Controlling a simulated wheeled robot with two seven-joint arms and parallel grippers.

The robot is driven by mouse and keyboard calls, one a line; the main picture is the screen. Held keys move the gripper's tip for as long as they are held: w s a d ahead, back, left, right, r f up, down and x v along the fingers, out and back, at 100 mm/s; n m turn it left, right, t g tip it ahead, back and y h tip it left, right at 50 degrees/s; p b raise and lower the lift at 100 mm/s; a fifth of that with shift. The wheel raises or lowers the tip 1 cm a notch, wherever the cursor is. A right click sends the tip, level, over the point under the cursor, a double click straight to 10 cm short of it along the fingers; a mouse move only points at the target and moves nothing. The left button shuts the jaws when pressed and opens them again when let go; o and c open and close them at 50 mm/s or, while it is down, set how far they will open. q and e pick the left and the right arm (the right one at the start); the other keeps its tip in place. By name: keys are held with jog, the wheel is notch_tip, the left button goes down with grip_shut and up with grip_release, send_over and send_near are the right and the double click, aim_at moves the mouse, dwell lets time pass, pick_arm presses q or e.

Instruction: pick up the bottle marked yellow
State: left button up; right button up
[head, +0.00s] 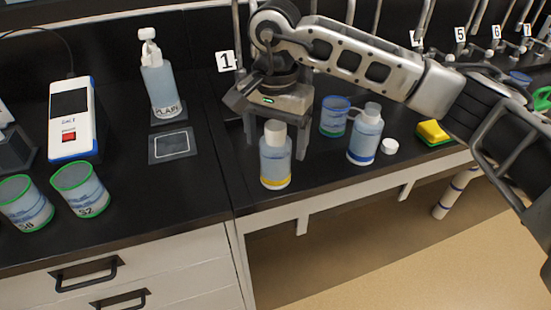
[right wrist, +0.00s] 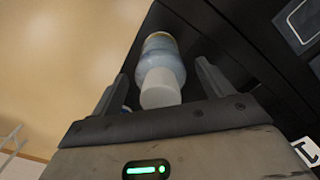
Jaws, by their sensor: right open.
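The bottle marked yellow (head: 275,158) stands upright on the black counter near its front edge. It has a white cap and a yellow band near its base. My right gripper (head: 275,150) is open, pointing down, with a finger on each side of this bottle in the head view. In the right wrist view the bottle (right wrist: 160,68) lies between the two open fingers (right wrist: 160,85), cap towards the palm. I cannot tell whether the fingers touch it. A similar bottle with a blue band (head: 366,135) stands to the right. My left gripper is not in view.
A blue-rimmed cup (head: 333,118), a white cap (head: 390,146) and a yellow sponge (head: 433,132) are to the right. To the left are a dark pad (head: 172,146), a labelled squeeze bottle (head: 159,80), a meter (head: 72,120) and green-rimmed jars (head: 80,190).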

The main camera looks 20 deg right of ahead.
jog(key=shift+f, duration=0.95)
jog(key=shift+c, duration=0.3)
jog(key=c, duration=1)
jog(key=shift+c, duration=0.8)
jog(key=shift+r, duration=0.1)
